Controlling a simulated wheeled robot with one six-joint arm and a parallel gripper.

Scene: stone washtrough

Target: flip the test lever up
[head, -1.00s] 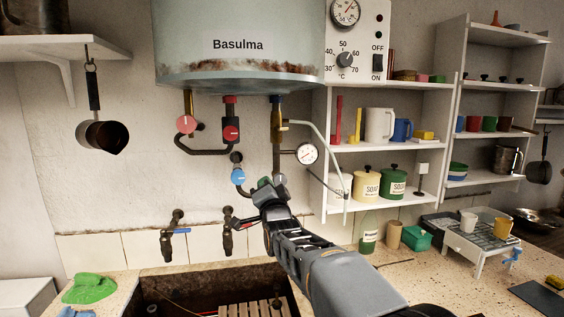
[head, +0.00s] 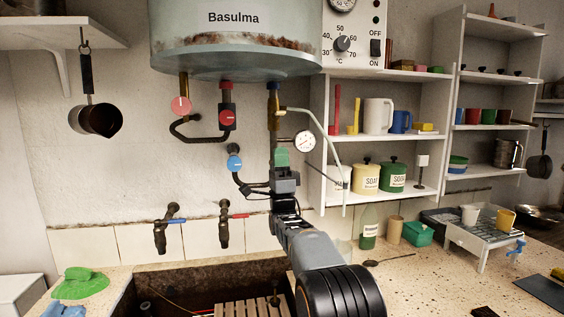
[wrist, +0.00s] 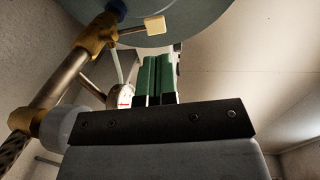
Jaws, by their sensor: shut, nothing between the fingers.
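The test lever is a short rod with a cream tip (wrist: 155,25) on a brass valve (wrist: 97,35) under the boiler. In the wrist view the lever points right from the valve, about level, above my fingertips. In the head view the brass valve (head: 274,105) sits under the boiler's right side, with the small lever at its right. My gripper (head: 282,157) points up below the lever, its green fingers together and empty. In the wrist view my gripper (wrist: 154,68) is right of the brass pipe. A gap shows between fingertips and lever.
The boiler (head: 235,55) hangs above. A round gauge (head: 304,141) and a pale curved pipe (head: 335,150) are just right of my gripper. A blue-knobbed valve (head: 234,163) is to its left. Shelves (head: 390,137) stand further right; the trough (head: 195,285) lies below.

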